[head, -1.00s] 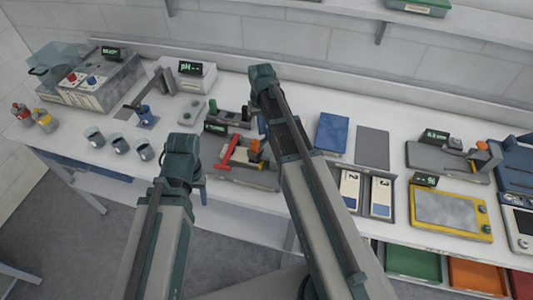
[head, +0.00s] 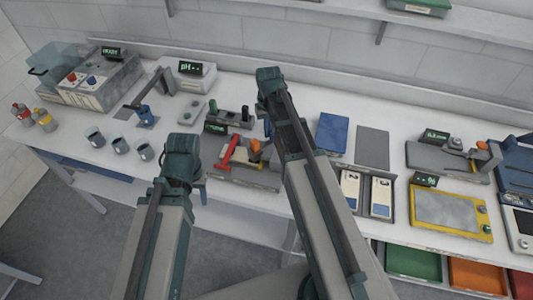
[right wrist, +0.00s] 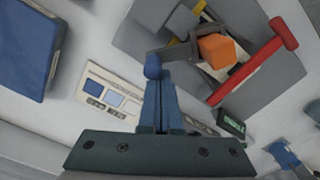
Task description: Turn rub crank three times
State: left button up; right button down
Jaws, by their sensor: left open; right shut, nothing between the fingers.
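The rub device (head: 245,178) stands on the table in the middle of the head view, with a red T-shaped handle (head: 230,152) and an orange block (head: 254,148). The right wrist view shows the red handle (right wrist: 270,62), the orange block (right wrist: 216,50) and a grey crank arm (right wrist: 180,51) ending in a blue knob (right wrist: 152,68). My right gripper (right wrist: 163,78) is shut and empty, its fingertips right beside the blue knob; I cannot tell whether they touch. It also shows in the head view (head: 267,128). My left gripper (head: 202,192) is open, left of the device and partly hidden by its arm.
Several grey cups (head: 119,146) stand at left. A tube rack (head: 230,115) is behind the device. A blue pad (head: 332,133) and a tray with white cards (head: 365,193) are to the right. My right arm passes close over the device's right side.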

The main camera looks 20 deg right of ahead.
jog(key=shift+s+d, duration=0.25)
jog(key=shift+s, duration=0.3)
jog(key=shift+s+d, duration=0.2)
jog(key=shift+s, duration=0.35)
jog(key=shift+s, duration=1.25)
jog(key=shift+d, duration=0.1)
jog(key=shift+s+a, duration=0.25)
jog(key=shift+s, duration=0.4)
jog(key=shift+w+d, duration=0.3)
jog(key=shift+w, duration=0.55)
